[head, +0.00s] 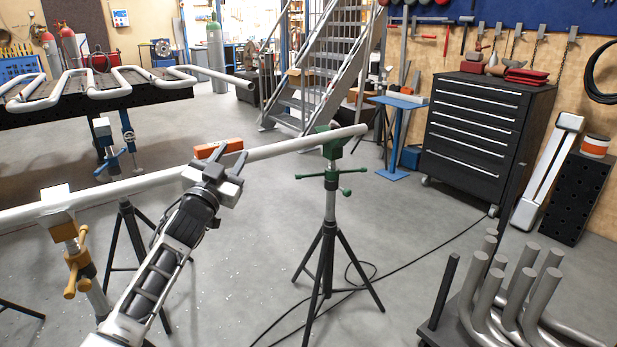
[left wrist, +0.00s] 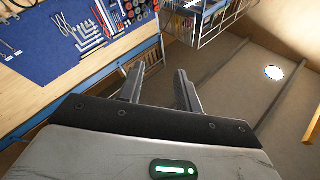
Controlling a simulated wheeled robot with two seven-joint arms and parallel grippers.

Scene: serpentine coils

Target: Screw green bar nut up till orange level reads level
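A long grey pipe (head: 284,147) rests across stands and rises to the right in the head view. The orange level (head: 218,148) sits on the pipe, partly behind my left gripper; its reading is too small to tell. The green bar nut (head: 331,174) is on the post of the right tripod stand, under a green pipe head (head: 328,143). My left gripper (head: 234,151) is in front of the pipe near the level, left of the green bar nut and apart from it. In the left wrist view its fingers (left wrist: 160,70) are apart with nothing between them. My right gripper is not in view.
A stand with yellow handles (head: 76,262) holds the pipe at left. The tripod legs (head: 327,265) spread on the floor, with a black cable (head: 430,245) beside them. Bent pipes (head: 515,290) stand at lower right. A black tool cabinet (head: 480,130) is behind. Floor right of the tripod is mostly clear.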

